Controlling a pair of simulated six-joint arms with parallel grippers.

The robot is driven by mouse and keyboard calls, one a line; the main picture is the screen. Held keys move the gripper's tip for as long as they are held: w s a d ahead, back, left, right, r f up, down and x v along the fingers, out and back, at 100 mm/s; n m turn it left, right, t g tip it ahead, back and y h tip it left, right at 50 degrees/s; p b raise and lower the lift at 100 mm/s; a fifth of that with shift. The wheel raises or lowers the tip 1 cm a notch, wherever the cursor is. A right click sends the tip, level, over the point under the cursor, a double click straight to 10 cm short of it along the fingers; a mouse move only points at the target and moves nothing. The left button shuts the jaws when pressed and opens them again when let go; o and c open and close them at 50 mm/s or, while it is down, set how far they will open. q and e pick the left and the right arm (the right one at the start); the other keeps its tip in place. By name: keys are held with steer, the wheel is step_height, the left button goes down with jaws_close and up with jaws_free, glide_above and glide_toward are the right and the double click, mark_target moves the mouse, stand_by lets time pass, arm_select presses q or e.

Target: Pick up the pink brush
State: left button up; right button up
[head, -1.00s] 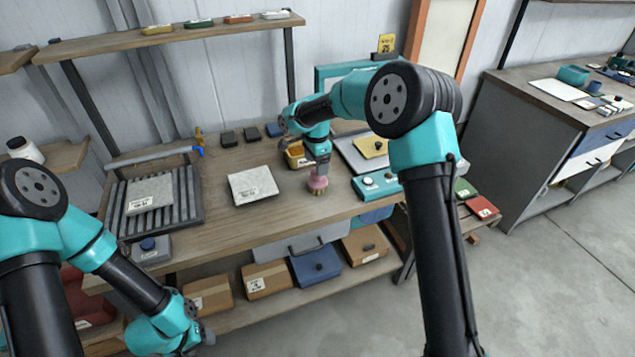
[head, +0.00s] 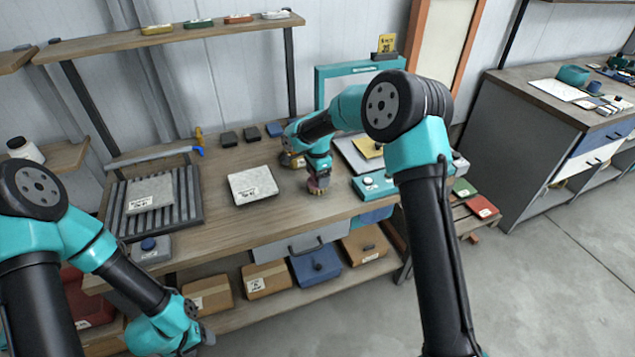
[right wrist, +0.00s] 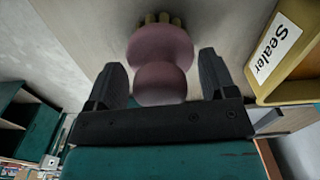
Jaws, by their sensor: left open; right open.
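The pink brush (head: 317,186) stands on the wooden workbench (head: 225,225) with its bristles down, mostly hidden by my right arm in the head view. In the right wrist view, the pink brush (right wrist: 160,60) has a rounded two-part body and pale bristles. My right gripper (right wrist: 162,85) is open, one finger on each side of the brush's rounded handle, with gaps visible between. In the head view my right gripper (head: 318,176) is right over the brush. My left gripper (head: 203,340) is low at the front left, away from the brush.
A yellow container labelled Sealer (right wrist: 285,50) stands close beside the right gripper. A white labelled slab (head: 252,184) lies left of the brush. A teal control box (head: 375,186) is to its right. Bare bench lies in front of the brush.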

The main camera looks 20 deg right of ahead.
steer(key=c, duration=1)
steer(key=shift+r, duration=0.1)
steer(key=shift+r, duration=1.4)
steer(key=shift+s+r, duration=0.1)
steer(key=shift+r, duration=0.25)
steer(key=s+a, duration=0.2)
steer(key=s, duration=0.5)
steer(key=s+a+r, duration=0.1)
steer(key=s+a, duration=0.1)
steer(key=s, duration=0.6)
steer(key=shift+a+r, duration=0.15)
steer(key=shift+a, duration=0.1)
steer(key=shift+s, duration=0.1)
